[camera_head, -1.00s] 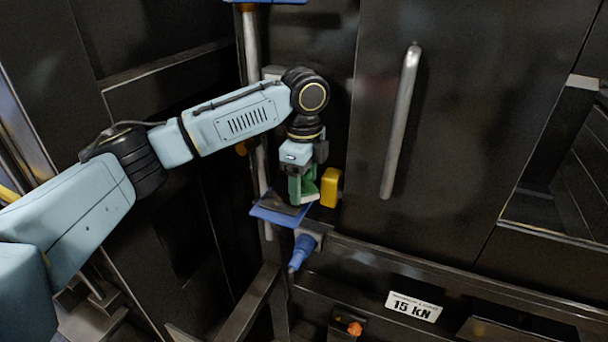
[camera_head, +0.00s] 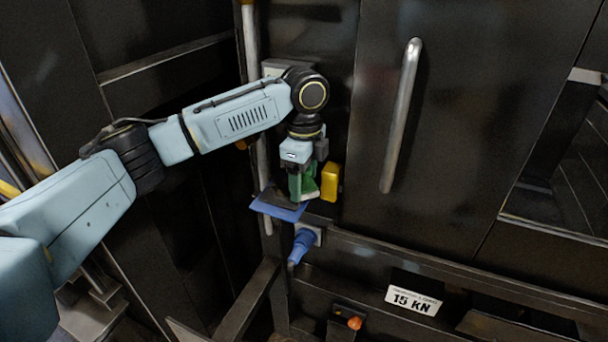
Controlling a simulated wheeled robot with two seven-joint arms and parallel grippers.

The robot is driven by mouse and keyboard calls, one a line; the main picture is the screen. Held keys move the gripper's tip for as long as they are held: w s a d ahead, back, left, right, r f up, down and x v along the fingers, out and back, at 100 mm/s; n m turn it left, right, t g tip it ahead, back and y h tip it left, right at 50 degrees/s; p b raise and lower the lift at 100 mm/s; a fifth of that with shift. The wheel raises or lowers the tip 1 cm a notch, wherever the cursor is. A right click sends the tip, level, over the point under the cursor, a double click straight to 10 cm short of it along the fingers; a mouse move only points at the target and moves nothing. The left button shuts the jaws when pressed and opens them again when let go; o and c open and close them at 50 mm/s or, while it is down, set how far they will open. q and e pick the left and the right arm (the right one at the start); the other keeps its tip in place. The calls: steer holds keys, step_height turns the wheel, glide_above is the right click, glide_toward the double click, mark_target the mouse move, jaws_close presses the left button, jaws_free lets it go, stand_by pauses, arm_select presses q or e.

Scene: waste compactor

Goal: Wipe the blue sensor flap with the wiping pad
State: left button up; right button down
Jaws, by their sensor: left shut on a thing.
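The blue sensor flap (camera_head: 284,211) is a flat blue plate beside the metal pole, low in the corner left of the big door. My left gripper (camera_head: 301,184) points down over it. It is shut on the wiping pad (camera_head: 308,187), which shows as a green block with a pale lower edge. The pad is at the flap's right part; whether it touches the surface is hard to tell. A dark patch shows on the flap just left of the pad. My right gripper is not in view.
A yellow block (camera_head: 330,181) is fixed just right of the gripper. A blue plug (camera_head: 302,246) sticks out below the flap. A vertical door handle (camera_head: 401,115) stands to the right. A metal pole (camera_head: 251,70) rises behind my arm.

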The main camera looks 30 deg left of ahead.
mark_target(268, 189)
arm_select(q)
steer(key=shift+f, duration=0.55)
steer(key=shift+s+a+r, duration=0.1)
steer(key=shift+s+a, duration=0.05)
steer(key=shift+a, duration=1.9)
steer(key=shift+s+a+f, duration=0.1)
steer(key=shift+a, duration=0.9)
steer(key=shift+s+a+f, duration=0.1)
steer(key=shift+a, duration=0.85)
steer(key=shift+w+d+r, duration=0.1)
steer(key=shift+w+d, duration=0.05)
steer(key=shift+d, duration=1.85)
steer(key=shift+w+d, duration=0.15)
steer(key=shift+d, duration=1.85)
steer(key=shift+s, duration=0.7)
steer(key=shift+s+a, duration=0.2)
steer(key=shift+a, duration=3.75)
steer(key=shift+w+d, duration=0.15)
steer(key=shift+d, duration=1.9)
steer(key=shift+w+d, duration=0.1)
steer(key=shift+d, duration=1.9)
